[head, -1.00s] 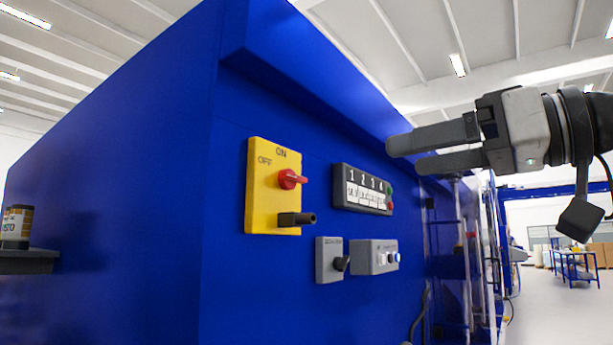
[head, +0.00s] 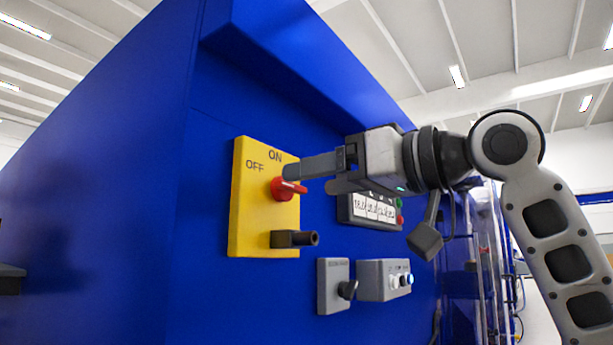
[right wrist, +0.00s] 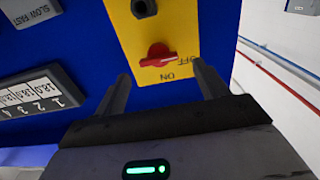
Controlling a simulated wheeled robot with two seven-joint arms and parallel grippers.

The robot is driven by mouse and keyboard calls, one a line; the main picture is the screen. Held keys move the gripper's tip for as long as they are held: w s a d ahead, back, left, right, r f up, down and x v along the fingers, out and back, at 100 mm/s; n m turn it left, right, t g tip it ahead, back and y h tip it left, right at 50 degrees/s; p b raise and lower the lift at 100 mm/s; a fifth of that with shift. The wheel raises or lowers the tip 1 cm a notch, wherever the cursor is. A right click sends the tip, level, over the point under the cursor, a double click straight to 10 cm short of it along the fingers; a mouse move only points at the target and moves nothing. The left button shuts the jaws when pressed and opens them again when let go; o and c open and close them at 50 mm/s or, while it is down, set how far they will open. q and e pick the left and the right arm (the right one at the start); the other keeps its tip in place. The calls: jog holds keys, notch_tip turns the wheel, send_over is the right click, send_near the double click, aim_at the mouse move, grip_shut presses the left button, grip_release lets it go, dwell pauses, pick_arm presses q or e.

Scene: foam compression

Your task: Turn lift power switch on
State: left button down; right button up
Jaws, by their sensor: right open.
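The yellow switch panel (head: 250,215) is fixed to the blue cabinet wall and is marked OFF and ON. Its red rotary switch (head: 283,190) sits below the labels. In the right wrist view the red switch (right wrist: 157,56) appears upside down, its handle lying crosswise with one end toward the OFF label. My right gripper (head: 311,180) is open and empty, with its fingers pointing at the panel. In the head view one fingertip overlaps the switch's upper edge; contact cannot be told. In the wrist view the switch shows between the fingers. My left gripper is not in view.
A black connector (head: 294,239) sticks out below the red switch. A dark numbered display box (head: 370,208) is partly behind my right gripper. A grey slow/fast switch box (head: 333,286) and a grey button box (head: 384,280) are lower right on the blue wall (head: 140,200).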

aim_at(287, 188)
jog(key=shift+x, duration=1.6)
jog(key=c, duration=1)
